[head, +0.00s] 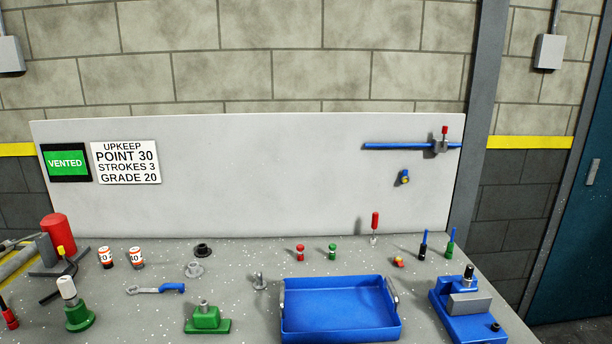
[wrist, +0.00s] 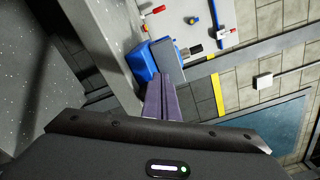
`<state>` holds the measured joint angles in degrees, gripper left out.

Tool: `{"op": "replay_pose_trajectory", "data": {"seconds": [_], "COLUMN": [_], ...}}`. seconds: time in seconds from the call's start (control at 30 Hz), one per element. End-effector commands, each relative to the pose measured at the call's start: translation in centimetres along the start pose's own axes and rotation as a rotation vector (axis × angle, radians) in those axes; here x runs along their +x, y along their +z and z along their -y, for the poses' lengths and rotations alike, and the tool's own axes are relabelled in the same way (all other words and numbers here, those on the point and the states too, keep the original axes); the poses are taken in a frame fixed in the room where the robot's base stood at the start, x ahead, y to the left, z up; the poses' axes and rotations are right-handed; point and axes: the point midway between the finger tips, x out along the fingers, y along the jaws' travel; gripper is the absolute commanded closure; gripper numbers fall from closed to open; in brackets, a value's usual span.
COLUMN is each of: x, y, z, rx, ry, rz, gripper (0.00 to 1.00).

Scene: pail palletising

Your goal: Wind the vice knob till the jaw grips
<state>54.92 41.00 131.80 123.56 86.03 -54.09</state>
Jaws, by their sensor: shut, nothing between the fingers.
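The vice (head: 452,322) is blue and stands at the bench's front right corner in the head view. It has a grey jaw block (head: 470,303). A dark upright knob with a pale shaft (head: 468,272) rises behind the block, and a small dark knob (head: 495,326) sits at its front right. I cannot tell how wide the jaw gap is. My gripper (wrist: 165,78) shows only in the wrist view, shut and empty. Beyond its fingertips is a blue body (wrist: 142,62), likely the vice, partly hidden by the fingers. Contact cannot be told.
A blue tray (head: 340,337) stands left of the vice. Green and black holders with blue handles (head: 450,243) stand behind it. A wall panel (head: 260,215) carries a blue bar with a red-topped valve (head: 440,146). The bench ends just right of the vice.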

Motion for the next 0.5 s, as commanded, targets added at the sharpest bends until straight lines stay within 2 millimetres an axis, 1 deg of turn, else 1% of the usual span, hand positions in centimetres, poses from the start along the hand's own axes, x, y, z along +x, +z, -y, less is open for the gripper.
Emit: {"op": "replay_pose_trajectory", "data": {"seconds": [0.37,0.5], "x": [-0.03,-0.72], "y": [0.29,0.25], "z": [-0.05,-0.06], "rx": [0.001,0.002], "ry": [0.002,0.003], "rz": [0.003,0.002], "gripper": [1.00,1.00]}}
